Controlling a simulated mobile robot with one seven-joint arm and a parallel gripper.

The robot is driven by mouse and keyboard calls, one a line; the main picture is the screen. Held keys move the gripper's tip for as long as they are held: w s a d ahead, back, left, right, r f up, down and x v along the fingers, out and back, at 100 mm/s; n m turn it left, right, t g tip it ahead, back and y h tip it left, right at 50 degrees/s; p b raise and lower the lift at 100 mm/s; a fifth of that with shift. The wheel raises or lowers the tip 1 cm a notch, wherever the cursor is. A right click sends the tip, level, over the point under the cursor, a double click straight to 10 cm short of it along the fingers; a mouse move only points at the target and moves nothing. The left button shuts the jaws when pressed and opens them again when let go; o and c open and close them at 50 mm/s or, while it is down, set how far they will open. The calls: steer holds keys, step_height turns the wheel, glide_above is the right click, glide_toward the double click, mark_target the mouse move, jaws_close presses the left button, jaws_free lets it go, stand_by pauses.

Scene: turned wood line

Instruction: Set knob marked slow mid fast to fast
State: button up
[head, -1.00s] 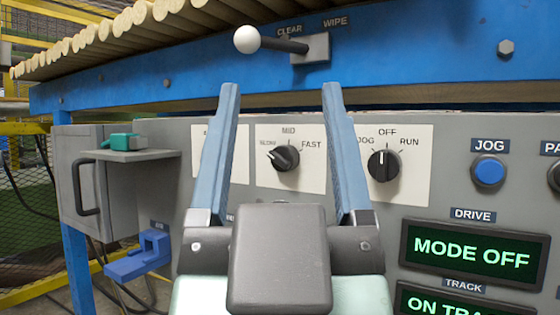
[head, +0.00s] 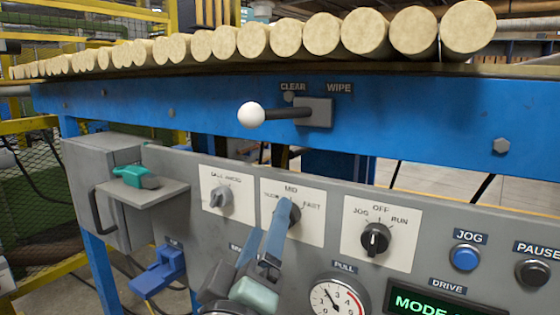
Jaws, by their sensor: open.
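The knob (head: 294,216) marked slow, mid and fast is black and sits on a white plate (head: 312,231) in the middle of the grey panel. MID is printed above it and FAST to its right; the left label is partly hard to read. My gripper (head: 272,217) is in front of the plate's lower left, its blue fingers pointing up toward the knob. One finger covers the knob's left part, so its pointer direction is hidden. The fingers are apart with nothing seen between them. I cannot tell whether a finger touches the knob.
A grey knob (head: 221,198) is to the left and a black JOG/OFF/RUN knob (head: 375,239) to the right. A white-balled lever (head: 252,115) sticks out above. A gauge (head: 338,299) and a blue JOG button (head: 466,257) are lower right.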

steer(key=s+a+n+g+h+p, duration=0.2)
steer(key=s+n+h+p, duration=0.15)
steer(key=n+p, duration=0.85)
steer(key=s+a+n+g+h+p, duration=0.2)
steer(key=s+a+n+g+p, duration=0.15)
steer(key=n+p, duration=0.85)
steer(key=w+d+m, duration=0.3)
steer(key=w+d, duration=0.4)
steer(key=w, duration=0.4)
steer(key=shift+f+t+p, duration=0.3)
steer(key=shift+t, duration=0.15)
steer(key=shift+d+y, duration=0.1)
steer(key=shift+y, duration=0.15)
jaws_close()
